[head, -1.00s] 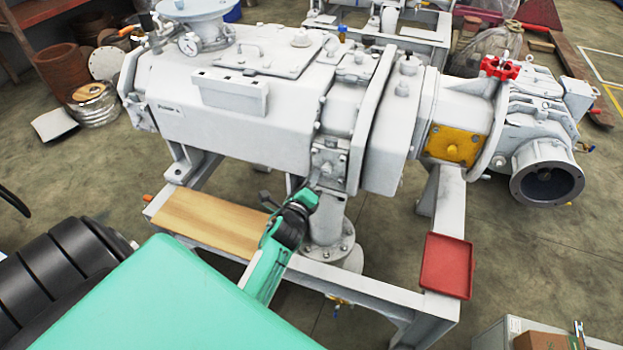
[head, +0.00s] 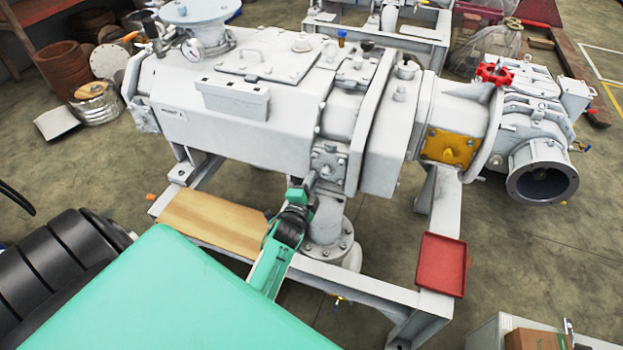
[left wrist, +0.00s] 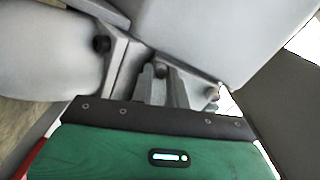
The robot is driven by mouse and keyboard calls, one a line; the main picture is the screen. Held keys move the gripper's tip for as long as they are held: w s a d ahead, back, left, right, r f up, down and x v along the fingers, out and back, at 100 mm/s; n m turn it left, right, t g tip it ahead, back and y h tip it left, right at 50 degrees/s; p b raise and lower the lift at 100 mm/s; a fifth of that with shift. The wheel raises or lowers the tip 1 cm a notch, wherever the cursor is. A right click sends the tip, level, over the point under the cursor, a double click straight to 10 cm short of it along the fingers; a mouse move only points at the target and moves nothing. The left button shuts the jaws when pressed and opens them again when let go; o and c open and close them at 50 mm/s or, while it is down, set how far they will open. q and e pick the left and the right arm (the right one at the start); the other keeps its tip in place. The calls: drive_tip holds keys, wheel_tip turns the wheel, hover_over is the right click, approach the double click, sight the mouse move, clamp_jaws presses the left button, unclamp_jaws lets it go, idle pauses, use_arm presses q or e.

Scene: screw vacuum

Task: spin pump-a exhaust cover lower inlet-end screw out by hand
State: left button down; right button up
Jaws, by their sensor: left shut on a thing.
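The exhaust cover (head: 328,160) is a small grey plate with dark screws, low on the front of the white pump (head: 235,115). My left gripper (head: 309,183) reaches the cover's lower left corner from below. In the left wrist view, its two grey fingers (left wrist: 163,88) are shut around a small dark screw head (left wrist: 160,70) at the cover's lower edge. The fingers hide most of this screw, so how far it stands out cannot be told. My right gripper is out of view.
A wooden board (head: 212,222) lies on the frame below the pump. A vertical pipe with a flange (head: 328,248) stands just right of my left arm. An empty red tray (head: 442,264) sits on the frame's right corner.

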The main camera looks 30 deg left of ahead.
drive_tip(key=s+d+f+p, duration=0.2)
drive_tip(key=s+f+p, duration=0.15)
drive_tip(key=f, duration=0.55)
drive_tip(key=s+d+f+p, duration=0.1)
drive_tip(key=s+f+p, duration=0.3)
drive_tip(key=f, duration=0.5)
use_arm(q)
drive_tip(key=shift+r+n+b, duration=0.15)
drive_tip(key=shift+n+b, duration=1.35)
drive_tip(key=shift+n, duration=14.9)
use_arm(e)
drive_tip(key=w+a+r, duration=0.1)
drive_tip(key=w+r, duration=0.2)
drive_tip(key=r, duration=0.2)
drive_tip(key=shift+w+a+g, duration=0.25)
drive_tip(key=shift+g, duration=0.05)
